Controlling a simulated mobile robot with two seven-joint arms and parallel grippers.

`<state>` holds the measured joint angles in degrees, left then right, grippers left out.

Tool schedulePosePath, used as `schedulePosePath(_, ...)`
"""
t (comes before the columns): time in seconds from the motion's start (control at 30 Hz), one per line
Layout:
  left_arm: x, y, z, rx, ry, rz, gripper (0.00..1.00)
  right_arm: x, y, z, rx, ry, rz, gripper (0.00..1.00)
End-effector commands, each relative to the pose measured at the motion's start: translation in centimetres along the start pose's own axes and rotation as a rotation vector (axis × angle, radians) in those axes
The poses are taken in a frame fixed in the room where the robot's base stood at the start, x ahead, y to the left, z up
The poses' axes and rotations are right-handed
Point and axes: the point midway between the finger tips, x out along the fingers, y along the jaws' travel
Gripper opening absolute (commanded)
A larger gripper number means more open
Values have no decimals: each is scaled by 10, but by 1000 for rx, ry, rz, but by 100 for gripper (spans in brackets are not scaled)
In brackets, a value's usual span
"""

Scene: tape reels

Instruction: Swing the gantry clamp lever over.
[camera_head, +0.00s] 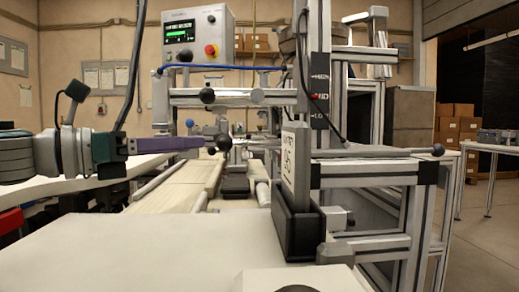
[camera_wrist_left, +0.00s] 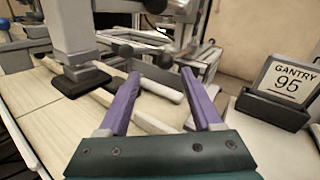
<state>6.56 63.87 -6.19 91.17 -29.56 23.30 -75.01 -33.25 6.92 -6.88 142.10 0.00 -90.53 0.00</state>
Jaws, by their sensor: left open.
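My left gripper (camera_head: 204,143) comes in from the left in the head view, its purple fingers level and pointing right. In the left wrist view the fingers (camera_wrist_left: 160,73) are open with nothing between them. A black ball knob (camera_head: 224,142) shows just at the fingertips in the head view. In the wrist view a dark ball knob (camera_wrist_left: 165,61) appears just past the gap between the fingertips. The knob seems to end a lever on the gantry (camera_head: 235,97); the lever's arm is mostly hidden. I cannot tell whether a finger touches the knob. My right gripper is out of view.
A "GANTRY 95" card (camera_head: 296,155) stands in a black holder (camera_head: 294,222) right of the gripper. A control box (camera_head: 198,37) sits above the gantry. Another ball-ended rod (camera_head: 437,150) sticks out at right. The pale front table (camera_head: 150,245) is largely clear.

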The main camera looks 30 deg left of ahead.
Motion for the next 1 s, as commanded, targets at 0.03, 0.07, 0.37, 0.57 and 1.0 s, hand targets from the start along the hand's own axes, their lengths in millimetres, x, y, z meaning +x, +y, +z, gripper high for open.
schedulePosePath(0.03, -6, 0, -4, -4, 5, 1, 66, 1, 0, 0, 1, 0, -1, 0)
schedulePosePath(0.07, -10, 1, -3, -3, 5, 2, 66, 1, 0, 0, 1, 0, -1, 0)
schedulePosePath(0.37, -37, 0, -1, -2, 2, 0, 66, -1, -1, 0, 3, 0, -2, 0)
schedulePosePath(0.57, -44, 0, 0, 0, 1, 1, 66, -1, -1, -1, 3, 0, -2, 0)
schedulePosePath(1.0, -44, 0, 0, 1, 0, 1, 66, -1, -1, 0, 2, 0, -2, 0)
